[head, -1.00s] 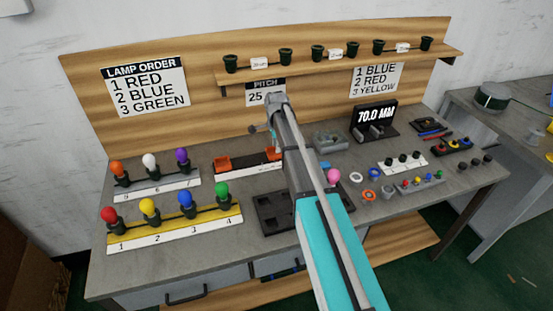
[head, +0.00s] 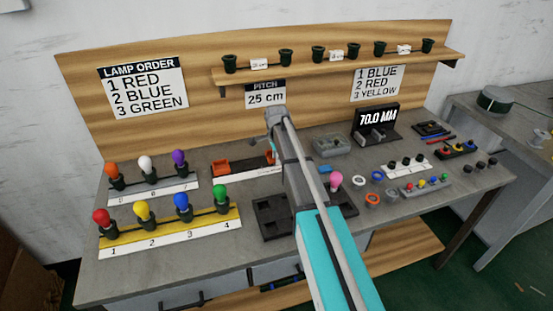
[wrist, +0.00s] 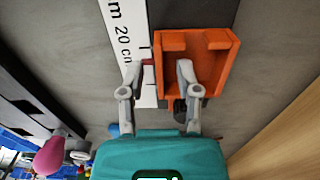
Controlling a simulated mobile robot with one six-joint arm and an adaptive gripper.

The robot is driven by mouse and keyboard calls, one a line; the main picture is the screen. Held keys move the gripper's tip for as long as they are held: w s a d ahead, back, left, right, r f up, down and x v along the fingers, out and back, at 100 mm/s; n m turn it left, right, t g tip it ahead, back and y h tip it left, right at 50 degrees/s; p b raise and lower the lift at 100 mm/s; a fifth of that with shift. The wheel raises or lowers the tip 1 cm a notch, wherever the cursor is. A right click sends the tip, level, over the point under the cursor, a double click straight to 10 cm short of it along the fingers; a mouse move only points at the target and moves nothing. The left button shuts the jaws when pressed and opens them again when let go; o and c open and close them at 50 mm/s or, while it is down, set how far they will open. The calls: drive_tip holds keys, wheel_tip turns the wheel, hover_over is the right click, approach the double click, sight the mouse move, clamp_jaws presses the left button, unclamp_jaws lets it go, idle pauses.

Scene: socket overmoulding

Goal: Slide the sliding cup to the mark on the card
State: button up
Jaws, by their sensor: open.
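The sliding cup, an orange open block, sits on a dark rail beside a white ruler (wrist: 122,45) in the wrist view (wrist: 212,75). A small red pointer at its left edge lies by the ruler, near the printed 20 cm. My gripper (wrist: 160,68) is open over the cup's left side, one finger over the ruler, the other over the cup; I cannot tell whether they touch it. In the head view my arm partly hides the sliding cup (head: 271,158). Another orange cup (head: 220,168) stands at the rail's left end. The card (head: 265,95) reads PITCH 25 cm.
A dark compartment tray (head: 270,232) lies in front of the rail.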

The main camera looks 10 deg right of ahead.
clamp_jaws()
idle(0.4)
